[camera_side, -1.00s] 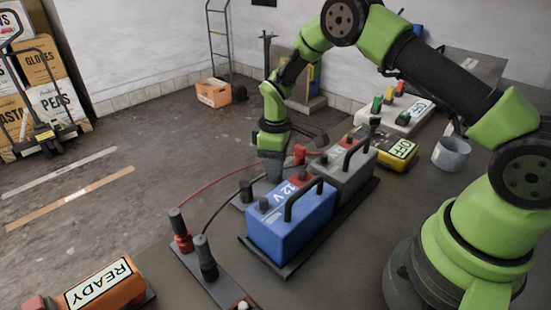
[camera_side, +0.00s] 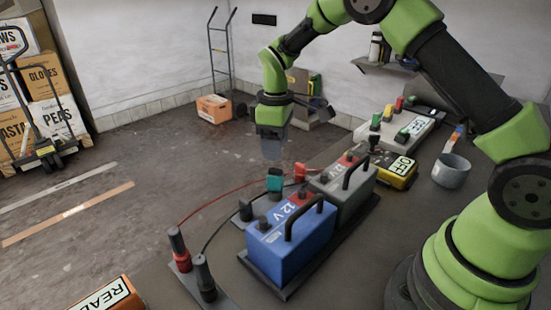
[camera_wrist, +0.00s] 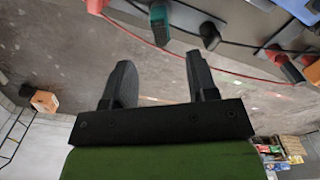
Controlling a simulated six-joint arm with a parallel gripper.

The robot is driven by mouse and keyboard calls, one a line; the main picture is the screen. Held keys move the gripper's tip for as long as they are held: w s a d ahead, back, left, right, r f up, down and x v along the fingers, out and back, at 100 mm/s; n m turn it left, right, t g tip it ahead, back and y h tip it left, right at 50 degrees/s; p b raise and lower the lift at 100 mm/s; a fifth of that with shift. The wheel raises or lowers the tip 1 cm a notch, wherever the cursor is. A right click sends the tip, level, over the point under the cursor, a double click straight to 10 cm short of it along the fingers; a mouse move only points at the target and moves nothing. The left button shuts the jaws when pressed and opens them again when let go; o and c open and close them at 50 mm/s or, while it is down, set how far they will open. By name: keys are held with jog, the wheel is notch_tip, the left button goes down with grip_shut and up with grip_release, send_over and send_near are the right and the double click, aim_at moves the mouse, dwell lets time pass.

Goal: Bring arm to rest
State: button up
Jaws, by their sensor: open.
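My gripper (camera_side: 272,148) hangs open and empty, pointing down, above the left side of the workbench and clear of everything in the side view. In the wrist view its two dark fingers (camera_wrist: 160,80) stand apart with nothing between them. A blue 12 V battery (camera_side: 290,240) and a grey 12 V battery (camera_side: 345,192) sit side by side on a dark tray. A teal piece (camera_side: 274,180) stands beside them, below my gripper; it also shows in the wrist view (camera_wrist: 159,22). A red piece (camera_side: 300,172) is close by.
Red and black terminals (camera_side: 179,248) with cables stand at the front left. A yellow OFF box (camera_side: 394,169), a white OFF panel (camera_side: 420,127) and a grey cup (camera_side: 451,171) are behind and right. An orange READY box (camera_side: 108,296) is at lower left. Space around my gripper is free.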

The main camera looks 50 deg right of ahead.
jog(key=shift+r, duration=0.25)
jog(key=shift+r, duration=0.1)
jog(key=s+a+r+m+t, duration=0.1)
jog(key=s+r+m+t, duration=0.1)
jog(key=s+r, duration=0.35)
jog(key=s+a+r+m+t, duration=0.1)
jog(key=s+a+r+m, duration=0.15)
jog(key=r, duration=0.65)
jog(key=s+r+m+t+y, duration=0.1)
jog(key=s+m+t, duration=0.1)
jog(key=s, duration=0.6)
jog(key=s+a+r+m+t+y, duration=0.1)
jog(key=s+r+m+t, duration=0.1)
jog(key=s, duration=0.6)
jog(key=shift+m, duration=0.75)
